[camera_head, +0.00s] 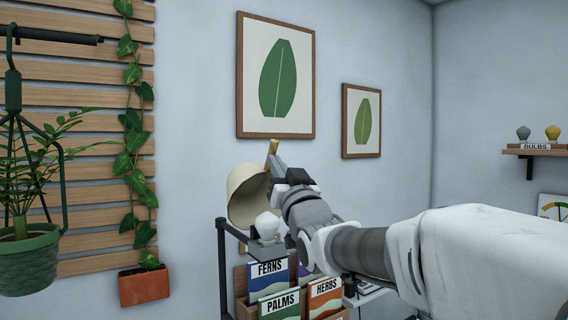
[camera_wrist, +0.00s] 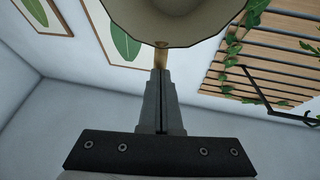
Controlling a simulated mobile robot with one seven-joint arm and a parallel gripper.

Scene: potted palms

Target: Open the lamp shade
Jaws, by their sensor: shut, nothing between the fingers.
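The cream lamp shade (camera_head: 246,196) is tilted, with its mouth toward the lower right. A pale bulb (camera_head: 267,225) shows just below its rim. A short tan handle (camera_head: 272,147) shows at the shade's upper right. My gripper (camera_head: 276,162) is shut and empty beside the shade, its tips close to the handle. In the wrist view the shade (camera_wrist: 178,22) fills the top, and the handle (camera_wrist: 161,58) lies right ahead of my shut fingers (camera_wrist: 161,74). I cannot tell whether the tips touch it. My arm hides part of the lamp's surroundings.
Below the lamp is a wooden box (camera_head: 246,307) with seed packets, such as the ferns packet (camera_head: 268,281). A dark frame post (camera_head: 223,262) stands left of it. A hanging plant pot (camera_head: 28,262) and slatted panel (camera_head: 85,190) are at left. Framed leaf pictures (camera_head: 276,75) hang behind.

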